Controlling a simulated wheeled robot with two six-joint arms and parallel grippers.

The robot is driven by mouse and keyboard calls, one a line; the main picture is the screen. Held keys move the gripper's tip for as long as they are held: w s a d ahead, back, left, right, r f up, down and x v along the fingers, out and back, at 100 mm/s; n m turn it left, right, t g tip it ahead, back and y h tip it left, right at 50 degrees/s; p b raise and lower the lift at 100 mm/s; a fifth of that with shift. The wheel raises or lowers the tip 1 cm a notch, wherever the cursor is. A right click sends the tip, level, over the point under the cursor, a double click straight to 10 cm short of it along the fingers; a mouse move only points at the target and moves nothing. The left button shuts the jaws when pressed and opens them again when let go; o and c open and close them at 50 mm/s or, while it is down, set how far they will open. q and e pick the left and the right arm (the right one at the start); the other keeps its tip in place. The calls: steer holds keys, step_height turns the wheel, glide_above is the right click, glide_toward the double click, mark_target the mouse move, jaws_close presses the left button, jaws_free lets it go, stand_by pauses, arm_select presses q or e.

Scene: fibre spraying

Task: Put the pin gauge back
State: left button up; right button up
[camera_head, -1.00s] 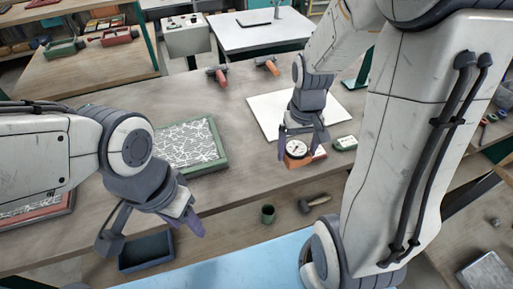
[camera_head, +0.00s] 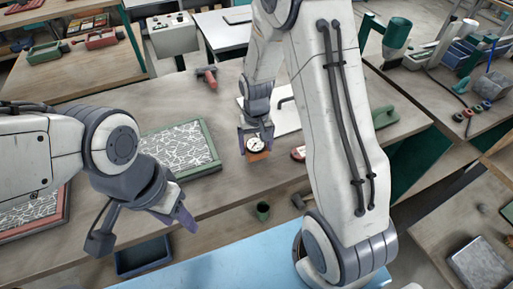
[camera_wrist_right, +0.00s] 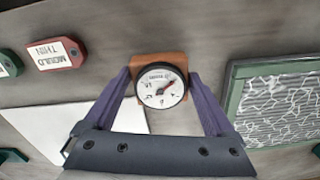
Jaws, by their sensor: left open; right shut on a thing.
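The pin gauge (camera_head: 257,147) is an orange block with a round white dial. My right gripper (camera_head: 256,151) is shut on it, with one purple finger on each side. My left gripper (camera_head: 178,214) is open and empty, near the bench's front edge at left.
A green-framed mould (camera_head: 216,160) with white fibres lies left of the gauge. A white board (camera_head: 286,121) lies behind it. In the right wrist view a red tag (camera_wrist_right: 56,53) reads "MOULD THIN". A green cup (camera_head: 262,211) stands lower down. A blue tray (camera_head: 143,257) is at lower left.

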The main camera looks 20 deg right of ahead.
steer(key=shift+f, duration=0.95)
steer(key=shift+f, duration=0.2)
steer(key=o, duration=1.5)
